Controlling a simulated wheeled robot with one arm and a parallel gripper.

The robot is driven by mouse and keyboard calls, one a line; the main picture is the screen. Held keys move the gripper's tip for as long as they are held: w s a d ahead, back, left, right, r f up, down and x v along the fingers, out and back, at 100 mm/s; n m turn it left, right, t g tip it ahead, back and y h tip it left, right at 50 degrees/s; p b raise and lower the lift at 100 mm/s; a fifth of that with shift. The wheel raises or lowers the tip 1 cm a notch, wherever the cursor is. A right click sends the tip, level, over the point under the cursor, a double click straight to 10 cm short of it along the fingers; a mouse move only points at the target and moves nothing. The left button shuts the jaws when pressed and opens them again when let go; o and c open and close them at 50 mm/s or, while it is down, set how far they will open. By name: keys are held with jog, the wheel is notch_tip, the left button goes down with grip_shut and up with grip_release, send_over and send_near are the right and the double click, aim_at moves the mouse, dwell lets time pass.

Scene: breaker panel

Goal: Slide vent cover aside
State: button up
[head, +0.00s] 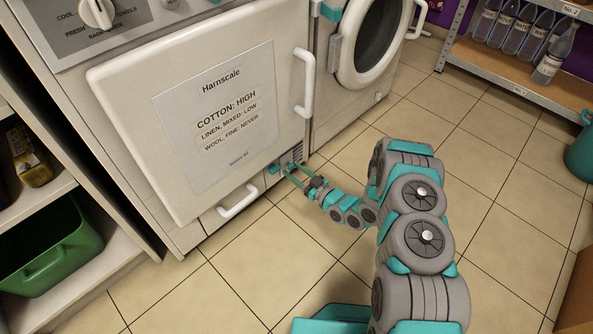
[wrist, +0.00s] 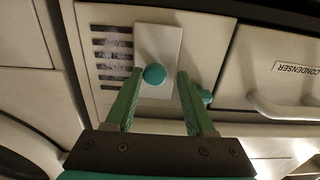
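The vent cover (wrist: 160,45) is a pale upright plate with a round teal knob (wrist: 154,74). In the wrist view it lies over the right part of a vent (wrist: 111,60), whose dark slots show to its left. My gripper (wrist: 160,75) is open, its two teal fingers on either side of the knob with gaps between. Whether the tips reach past the knob is hard to tell. In the head view my gripper (head: 285,170) is low at the machine's front, by the bottom right of the big door; the cover is too small to make out there.
A second teal knob (wrist: 205,97) sits just right of the right finger. A panel labelled CONDENSER (wrist: 300,72) with a handle is further right. The large white door (head: 190,100) with a notice hangs above, and a white handle (head: 238,201) is left of my gripper. Tiled floor is clear in front.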

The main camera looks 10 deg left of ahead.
jog(key=shift+o, duration=0.7)
jog(key=shift+d, duration=0.1)
jog(key=shift+s+d, duration=0.2)
jog(key=shift+d, duration=0.25)
jog(key=p+v, duration=0.1)
jog(key=v, duration=0.5)
jog(key=shift+s+d, duration=0.25)
jog(key=shift+s, duration=0.05)
